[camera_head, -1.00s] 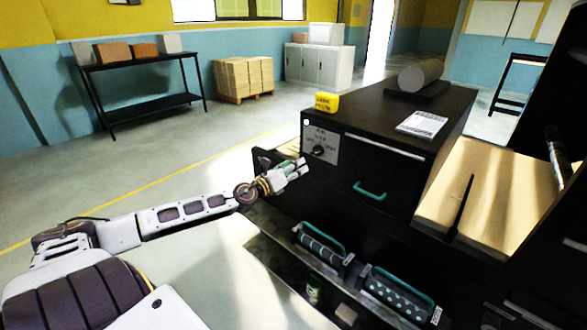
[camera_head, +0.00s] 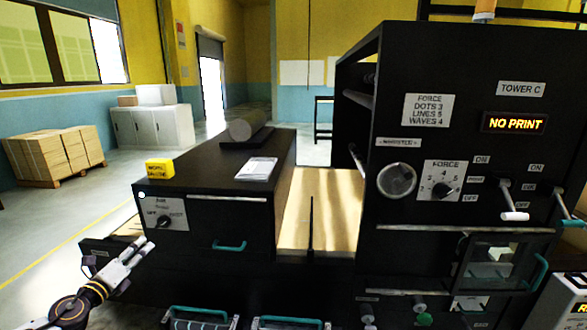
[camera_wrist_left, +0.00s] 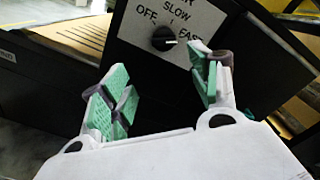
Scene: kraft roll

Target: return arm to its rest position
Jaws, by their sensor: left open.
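My left gripper (camera_head: 143,252) is in the lower left of the head view, in front of the left face of the black cabinet (camera_head: 225,210). In the left wrist view, its two green-padded fingers (camera_wrist_left: 160,88) stand apart with nothing between them. Beyond the fingers is a black rotary knob (camera_wrist_left: 164,38) on a white plate marked OFF, SLOW and FAST. The same knob (camera_head: 164,222) shows in the head view, above and right of the gripper, apart from it. My right gripper does not show.
A black tower (camera_head: 460,60) with a NO PRINT display, dials and levers stands at right. A yellow block (camera_head: 159,168) and a white sheet (camera_head: 256,169) lie on the cabinet top. Open floor (camera_head: 50,220) is at left.

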